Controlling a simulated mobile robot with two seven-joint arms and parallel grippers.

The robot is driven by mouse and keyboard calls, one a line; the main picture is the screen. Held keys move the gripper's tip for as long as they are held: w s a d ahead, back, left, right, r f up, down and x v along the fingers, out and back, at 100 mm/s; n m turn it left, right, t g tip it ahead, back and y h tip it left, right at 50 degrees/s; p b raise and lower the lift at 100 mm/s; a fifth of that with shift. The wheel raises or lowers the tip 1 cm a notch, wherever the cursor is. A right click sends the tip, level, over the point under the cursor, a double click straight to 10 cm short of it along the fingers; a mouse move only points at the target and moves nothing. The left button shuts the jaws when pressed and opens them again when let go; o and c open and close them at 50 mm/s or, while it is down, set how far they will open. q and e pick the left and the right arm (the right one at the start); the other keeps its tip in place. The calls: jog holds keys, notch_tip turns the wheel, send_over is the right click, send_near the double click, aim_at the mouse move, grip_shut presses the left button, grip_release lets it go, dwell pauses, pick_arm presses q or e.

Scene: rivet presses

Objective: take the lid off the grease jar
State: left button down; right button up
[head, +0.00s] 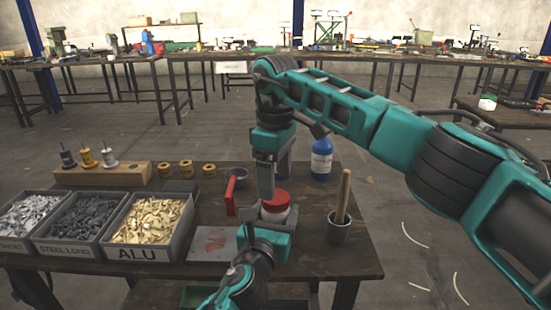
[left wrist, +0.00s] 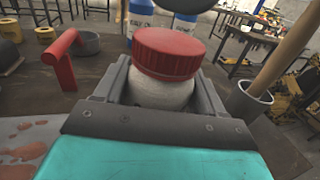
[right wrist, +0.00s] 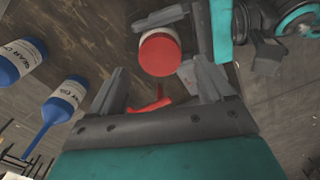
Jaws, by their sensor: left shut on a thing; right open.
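The grease jar (left wrist: 160,93) has a pale body and a ribbed red lid (left wrist: 170,53), which is seated on top. The jar is upright, and my left gripper (left wrist: 160,95) is shut around its body, below the lid. In the head view the red lid (head: 278,202) shows just above my left gripper (head: 268,228). My right gripper (head: 267,192) points down over the lid from above. In the right wrist view my right gripper (right wrist: 163,82) is open and empty, with the lid (right wrist: 159,53) visible beyond its fingers.
A red-handled tool (head: 231,190) stands left of the jar. A blue bottle (head: 321,160) is behind, and a cup with a wooden handle (head: 339,229) is to the right. Parts bins, including the ALU bin (head: 140,253), line the table's left side.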

aim_at(276, 196)
jog(key=shift+f, duration=1.95)
jog(key=shift+c, duration=0.3)
